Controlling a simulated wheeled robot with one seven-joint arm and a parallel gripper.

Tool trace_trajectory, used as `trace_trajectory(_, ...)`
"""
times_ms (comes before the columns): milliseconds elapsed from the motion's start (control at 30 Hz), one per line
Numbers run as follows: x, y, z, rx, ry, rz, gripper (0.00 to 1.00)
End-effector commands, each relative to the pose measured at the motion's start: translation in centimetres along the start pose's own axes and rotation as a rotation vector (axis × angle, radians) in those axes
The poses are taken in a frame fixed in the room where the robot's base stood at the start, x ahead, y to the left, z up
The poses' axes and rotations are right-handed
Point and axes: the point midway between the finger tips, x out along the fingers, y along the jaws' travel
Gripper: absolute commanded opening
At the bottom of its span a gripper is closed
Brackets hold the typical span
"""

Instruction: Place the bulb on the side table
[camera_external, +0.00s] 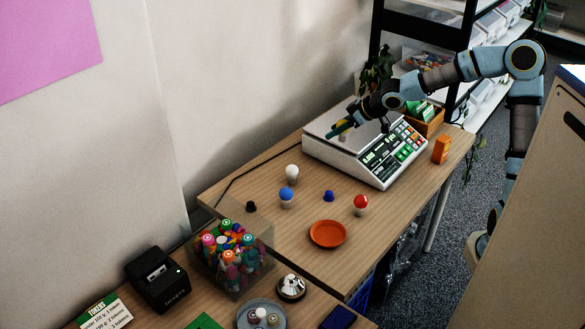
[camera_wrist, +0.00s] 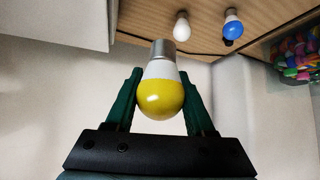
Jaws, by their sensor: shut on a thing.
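My gripper (camera_external: 346,125) is over the white scale (camera_external: 363,149) in the external view. In the wrist view, its two green fingers (camera_wrist: 160,82) are shut on a bulb (camera_wrist: 161,98) with a yellow globe, a white collar and a metal base. The globe points toward the palm and the metal base points away. In the external view the bulb is small and hard to make out at the fingers. A wooden table (camera_external: 300,217) carries the scale. A white bulb (camera_external: 292,173), a blue bulb (camera_external: 286,196) and a red bulb (camera_external: 361,204) stand on it.
A clear bin of colourful items (camera_external: 231,262) stands at the front left. A shelf (camera_external: 430,25) is behind.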

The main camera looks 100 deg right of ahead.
Motion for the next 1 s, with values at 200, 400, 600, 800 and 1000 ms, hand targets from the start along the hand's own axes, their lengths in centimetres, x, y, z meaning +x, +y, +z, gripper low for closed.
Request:
trace_trajectory(200, -3.2, 0.1, -3.2, 0.002, 0.004, 0.003, 0.19)
trace_trajectory(400, -6.0, 0.1, -6.0, 0.001, 0.003, 0.002, 0.19)
trace_trajectory(600, -7.3, -0.4, -7.9, -0.001, -0.002, 0.000, 0.19)
trace_trajectory(800, -6.0, -1.2, -8.7, 0.007, -0.001, 0.011, 0.19)
trace_trajectory(1000, -4.5, -2.4, -9.5, 0.017, -0.001, 0.021, 0.19)
